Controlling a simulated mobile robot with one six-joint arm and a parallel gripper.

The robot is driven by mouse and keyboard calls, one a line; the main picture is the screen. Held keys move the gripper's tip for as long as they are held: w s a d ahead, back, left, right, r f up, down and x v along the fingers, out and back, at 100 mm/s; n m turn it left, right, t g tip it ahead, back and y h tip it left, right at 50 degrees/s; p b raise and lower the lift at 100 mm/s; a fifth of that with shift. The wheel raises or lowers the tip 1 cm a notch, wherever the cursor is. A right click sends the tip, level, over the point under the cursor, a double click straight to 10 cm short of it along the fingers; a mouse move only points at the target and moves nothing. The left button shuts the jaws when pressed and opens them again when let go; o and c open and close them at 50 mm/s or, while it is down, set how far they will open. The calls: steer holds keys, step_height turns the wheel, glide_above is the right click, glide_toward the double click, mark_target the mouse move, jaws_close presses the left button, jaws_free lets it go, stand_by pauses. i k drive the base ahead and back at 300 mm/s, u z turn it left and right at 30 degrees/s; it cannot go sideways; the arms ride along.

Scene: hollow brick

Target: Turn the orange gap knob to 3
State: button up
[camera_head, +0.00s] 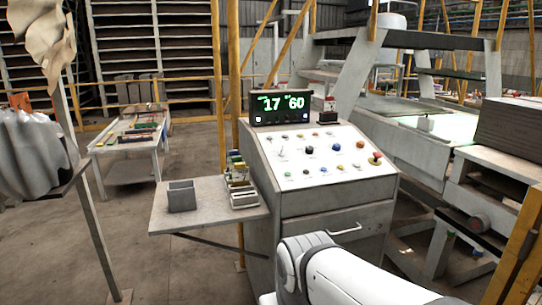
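A grey control console stands in the middle of the view with a sloped white panel (279,172) full of small buttons and knobs. A small orange knob (360,144) sits at the upper right of the panel. Its pointer and any numbers around it are too small to read. A blue knob (336,147) and a dark knob (309,149) lie to its left in the same row. A display (281,107) on top of the console shows 17 and 60 in pale digits. My white arm crosses the bottom of the view; my gripper is not in view.
A red mushroom button (376,158) on a yellow base lies just below and right of the orange knob. A side shelf (190,219) on the left holds a grey holder (181,196) and a rack of small items (240,185). A drawer handle (345,229) sticks out below the panel.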

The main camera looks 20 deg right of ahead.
mark_target(360, 144)
steer(key=z, duration=0.4)
steer(key=k, duration=0.5)
steer(key=z, duration=0.7)
steer(key=k, duration=0.9)
steer(key=z, duration=0.8)
steer(key=i, duration=1.2)
steer(key=u, duration=0.5)
steer(key=i, duration=1.3)
steer(key=u, duration=0.4)
steer(key=k, duration=0.35)
steer(key=z, duration=0.1)
